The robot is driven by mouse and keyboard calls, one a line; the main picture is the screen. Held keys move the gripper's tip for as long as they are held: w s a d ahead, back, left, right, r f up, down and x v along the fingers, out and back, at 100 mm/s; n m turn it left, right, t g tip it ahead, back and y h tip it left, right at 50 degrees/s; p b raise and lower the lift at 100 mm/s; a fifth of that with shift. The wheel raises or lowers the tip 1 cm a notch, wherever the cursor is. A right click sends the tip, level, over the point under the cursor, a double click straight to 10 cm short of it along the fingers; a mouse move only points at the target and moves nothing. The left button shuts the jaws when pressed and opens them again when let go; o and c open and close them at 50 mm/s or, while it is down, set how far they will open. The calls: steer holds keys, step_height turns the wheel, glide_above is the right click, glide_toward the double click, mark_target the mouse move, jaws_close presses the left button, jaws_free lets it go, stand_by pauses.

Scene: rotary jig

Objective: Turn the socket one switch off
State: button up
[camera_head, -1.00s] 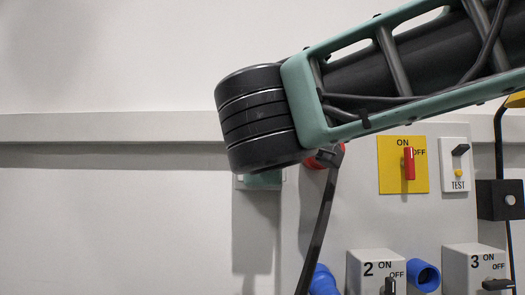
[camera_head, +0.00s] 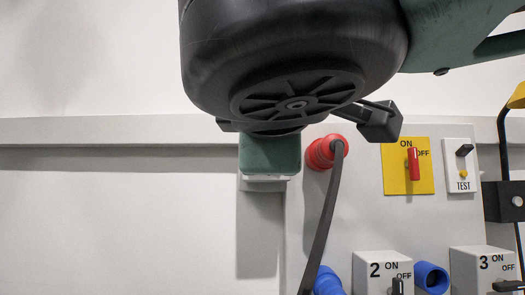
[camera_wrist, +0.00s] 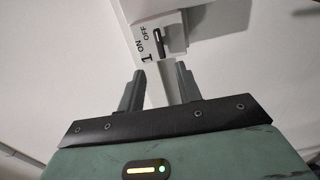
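In the wrist view, the socket one box (camera_wrist: 174,24) is white and marked 1, ON and OFF. Its dark switch lever (camera_wrist: 158,42) stands out from the face beside the lettering; I cannot tell which position it is in. My gripper (camera_wrist: 159,76) is open and empty. Its two dark fingers are apart and point toward the box, with the lever beyond and roughly between the fingertips, apparently not touched. In the head view, my arm and the green gripper body cover most of socket one; a white edge (camera_head: 264,186) shows below, and the lever and fingers are hidden.
Right of my gripper are a red plug (camera_head: 322,152) with a black cable, a yellow panel (camera_head: 396,185) with a red lever, and a TEST switch (camera_head: 463,181). Below are box 2 (camera_head: 367,286), box 3 (camera_head: 466,283) and blue connectors (camera_head: 431,278). The left wall is clear.

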steer(key=s, duration=0.5)
steer(key=shift+s+a+b, duration=0.1)
steer(key=shift+s+b, duration=0.1)
steer(key=shift+b, duration=0.1)
steer(key=w+d+f+m+g+h+p, duration=0.1)
steer(key=w+d+f+g, duration=0.2)
steer(key=f, duration=0.8)
steer(key=d+f+g+p, duration=0.1)
steer(key=d+f+g, duration=0.2)
steer(key=f+g, duration=0.55)
steer(key=s+d+f+m+g+p, duration=0.1)
steer(key=s+d+f+m+g, duration=0.1)
steer(key=f, duration=0.4)
steer(key=s+d+f+m+g+y, duration=0.1)
steer(key=s+d+f+m+g, duration=0.1)
steer(key=s+f+m, duration=0.2)
steer(key=s+d+f+m+g+y+p, duration=0.1)
steer(key=s+d+f+m+g, duration=0.1)
steer(key=f, duration=0.8)
steer(key=shift+s+d+f+m+p, duration=0.15)
steer(key=shift+s+d+m+p, duration=0.25)
steer(key=shift+s, duration=0.25)
steer(key=shift+g, duration=0.25)
